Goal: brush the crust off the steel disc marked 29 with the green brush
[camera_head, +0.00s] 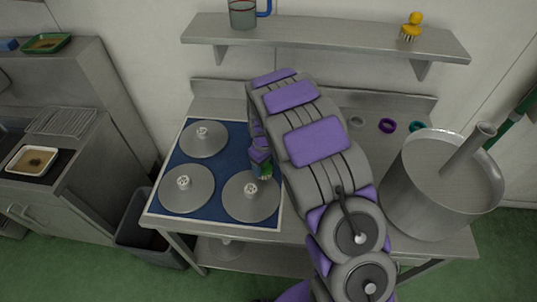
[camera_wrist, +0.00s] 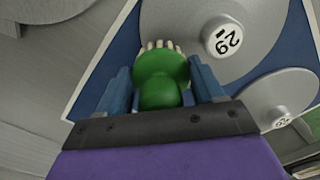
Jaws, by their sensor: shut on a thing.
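My gripper (camera_wrist: 163,84) is shut on the green brush (camera_wrist: 160,70), with a blue finger on each side. The brush's pale bristles point at the edge of the steel disc marked 29 (camera_wrist: 265,28). I cannot tell whether they touch it. The label shows on its white hub; no crust can be made out on the visible part. In the head view, my gripper (camera_head: 259,160) and brush (camera_head: 265,170) are by the front right disc (camera_head: 248,206), which appears to be this one. Its number is not readable there.
Two other discs lie on the blue mat, back left (camera_head: 208,148) and front left (camera_head: 196,201). A large steel pot (camera_head: 432,208) stands right of my arm. A wall shelf (camera_head: 325,37) holds a jug (camera_head: 243,16) and yellow brush (camera_head: 412,24). A bin (camera_head: 140,238) stands left.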

